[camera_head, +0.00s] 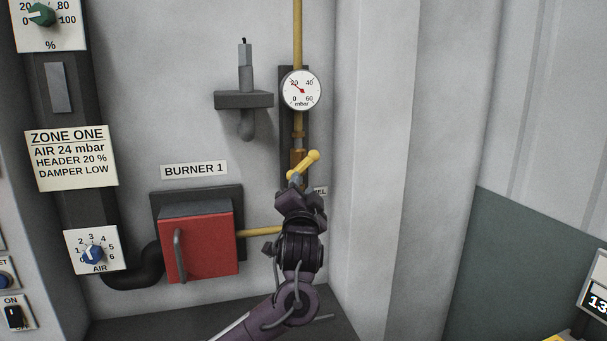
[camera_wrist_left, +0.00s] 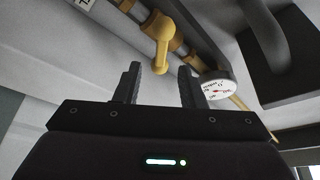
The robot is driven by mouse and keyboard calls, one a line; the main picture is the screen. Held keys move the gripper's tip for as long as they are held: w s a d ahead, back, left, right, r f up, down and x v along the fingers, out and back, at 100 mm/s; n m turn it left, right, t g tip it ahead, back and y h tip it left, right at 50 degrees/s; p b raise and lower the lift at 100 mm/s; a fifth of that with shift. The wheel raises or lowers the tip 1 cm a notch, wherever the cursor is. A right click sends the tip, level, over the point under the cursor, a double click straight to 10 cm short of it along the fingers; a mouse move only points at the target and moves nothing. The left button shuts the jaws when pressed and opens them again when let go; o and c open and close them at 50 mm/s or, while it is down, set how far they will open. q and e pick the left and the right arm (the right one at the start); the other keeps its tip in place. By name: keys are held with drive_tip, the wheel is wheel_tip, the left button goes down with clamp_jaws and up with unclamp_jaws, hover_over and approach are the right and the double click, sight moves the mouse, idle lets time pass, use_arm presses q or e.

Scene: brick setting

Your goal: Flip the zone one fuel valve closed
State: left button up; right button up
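The fuel valve has a yellow lever (camera_head: 304,166) on the vertical gas pipe, below the round mbar gauge. In the head view the lever slants from lower left to upper right. My left gripper (camera_head: 297,184) is just below it and hides part of the valve and of a small label ending in "EL" (camera_head: 321,191). In the left wrist view the yellow lever (camera_wrist_left: 162,45) points toward the space between the fingers of my open left gripper (camera_wrist_left: 159,78). The fingers look empty, with the lever's end just ahead of them. My right gripper is not in view.
The mbar gauge (camera_head: 301,90) is above the valve. A grey bracket (camera_head: 244,100) juts from the wall on the left. The red burner box (camera_head: 197,247) stands at lower left, with a yellow pipe leading from it. A wall corner (camera_head: 375,150) is close on the right.

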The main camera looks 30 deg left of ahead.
sight(303, 169)
use_arm(q)
drive_tip(key=p+x, duration=0.1)
drive_tip(key=x, duration=0.1)
drive_tip(key=p+x, duration=0.1)
drive_tip(key=x, duration=0.1)
drive_tip(key=p+x, duration=0.1)
drive_tip(key=x, duration=0.2)
drive_tip(key=shift+s+r, duration=0.1)
drive_tip(key=shift+r, duration=0.15)
drive_tip(key=shift+w+a, duration=0.15)
drive_tip(key=shift+w, duration=0.2)
drive_tip(key=shift+c, duration=0.2)
clamp_jaws()
